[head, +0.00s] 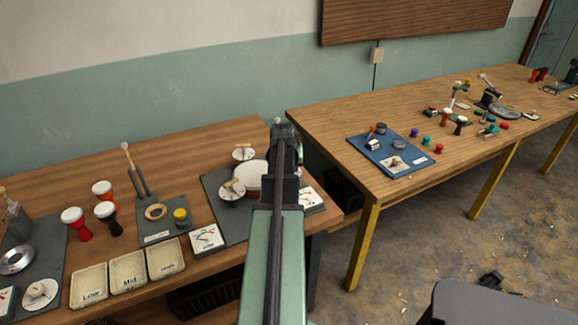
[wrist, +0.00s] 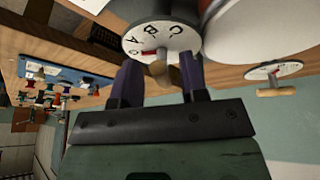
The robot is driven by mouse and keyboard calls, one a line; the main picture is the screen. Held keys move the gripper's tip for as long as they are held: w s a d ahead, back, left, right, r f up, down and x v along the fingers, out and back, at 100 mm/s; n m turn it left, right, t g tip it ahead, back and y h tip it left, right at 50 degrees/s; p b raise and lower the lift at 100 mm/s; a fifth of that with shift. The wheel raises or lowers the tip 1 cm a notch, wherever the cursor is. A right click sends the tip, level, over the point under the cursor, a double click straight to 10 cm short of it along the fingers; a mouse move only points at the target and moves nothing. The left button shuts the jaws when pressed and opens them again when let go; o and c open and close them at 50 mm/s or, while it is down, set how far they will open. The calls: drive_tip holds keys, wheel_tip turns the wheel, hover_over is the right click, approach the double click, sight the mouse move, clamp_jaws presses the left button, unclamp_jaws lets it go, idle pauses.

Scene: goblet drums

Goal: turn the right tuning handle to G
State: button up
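The fingers are apart, with a gap showing on both sides of the handle. The white drum (wrist: 265,25) is beside the dial; it also shows in the head view (head: 249,178). In the head view my arm hides the right dial and my gripper's fingertips.
Another dial with a wooden handle (wrist: 275,72) is on the wall side of the drum. In the head view, a front-left dial (head: 232,191), a meter (head: 206,238) and labelled trays (head: 128,276) stand left of my arm. A second bench (head: 420,125) stands right.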

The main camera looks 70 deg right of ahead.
drive_tip(key=p+v, duration=0.8)
drive_tip(key=v, duration=0.1)
drive_tip(key=shift+r, duration=0.4)
drive_tip(key=shift+a, duration=0.1)
drive_tip(key=w+a+n+y, duration=0.1)
drive_tip(key=w+a+n, duration=0.1)
drive_tip(key=w+a, duration=0.5)
drive_tip(key=w+a+f+n+y, duration=0.1)
drive_tip(key=w+a+n+y, duration=0.1)
drive_tip(key=a, duration=0.8)
drive_tip(key=w+a+n+y, duration=0.1)
drive_tip(key=w+a+n, duration=0.1)
drive_tip(key=w+a, duration=0.5)
drive_tip(key=w+a+n, duration=0.1)
drive_tip(key=a+n, duration=0.3)
drive_tip(key=a, duration=1.1)
drive_tip(key=w+a+n, duration=0.2)
drive_tip(key=a+n, duration=0.2)
drive_tip(key=a, duration=1.2)
drive_tip(key=shift+w+a+f+g+y, duration=0.2)
drive_tip(key=shift+w+a+g+y, duration=0.1)
drive_tip(key=shift+g, duration=0.1)
